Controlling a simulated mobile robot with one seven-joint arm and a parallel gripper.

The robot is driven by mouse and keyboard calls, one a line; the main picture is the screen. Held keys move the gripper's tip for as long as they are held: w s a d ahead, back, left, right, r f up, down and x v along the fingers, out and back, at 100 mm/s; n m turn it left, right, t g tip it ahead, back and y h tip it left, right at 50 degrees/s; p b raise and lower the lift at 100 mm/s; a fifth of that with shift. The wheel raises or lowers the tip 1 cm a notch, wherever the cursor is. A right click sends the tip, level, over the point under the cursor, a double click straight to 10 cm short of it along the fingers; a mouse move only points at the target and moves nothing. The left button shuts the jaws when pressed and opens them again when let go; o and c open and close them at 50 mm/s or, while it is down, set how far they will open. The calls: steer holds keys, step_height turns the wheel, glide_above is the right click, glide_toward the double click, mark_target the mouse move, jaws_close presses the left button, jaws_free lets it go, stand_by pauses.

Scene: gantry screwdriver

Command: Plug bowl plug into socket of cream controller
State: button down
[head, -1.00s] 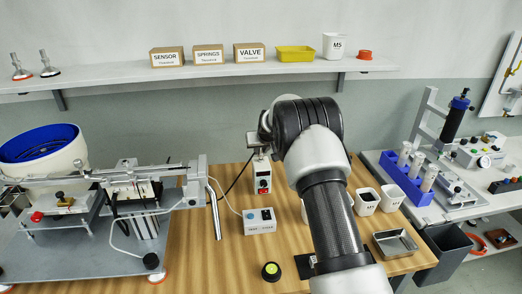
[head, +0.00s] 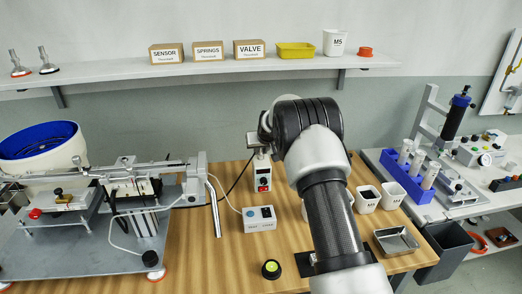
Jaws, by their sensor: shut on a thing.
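A small cream upright box with a red switch (head: 263,178) stands on the wooden table, just below and behind my wrist. A second pale box with a blue and a dark round fitting on top (head: 260,218) lies in front of it; I cannot tell for sure which is the cream controller. My gripper (head: 257,146) is small and partly hidden by my dark wrist, over the upright box. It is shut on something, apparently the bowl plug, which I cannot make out. A black cable (head: 238,178) runs from near the gripper down to the left.
The feeder with its blue-lined bowl (head: 42,142) fills the left, its rail reaching toward my gripper. A bent metal tube (head: 215,209) stands beside the boxes. White cups (head: 367,199) and a metal tray (head: 396,241) are at right. A yellow-green round item (head: 271,269) lies in front.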

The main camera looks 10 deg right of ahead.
mark_target(261, 149)
steer(key=shift+f, duration=0.1)
steer(key=c, duration=1.5)
jaws_free()
steer(key=shift+p+v, duration=0.3)
steer(key=shift+v, duration=2.5)
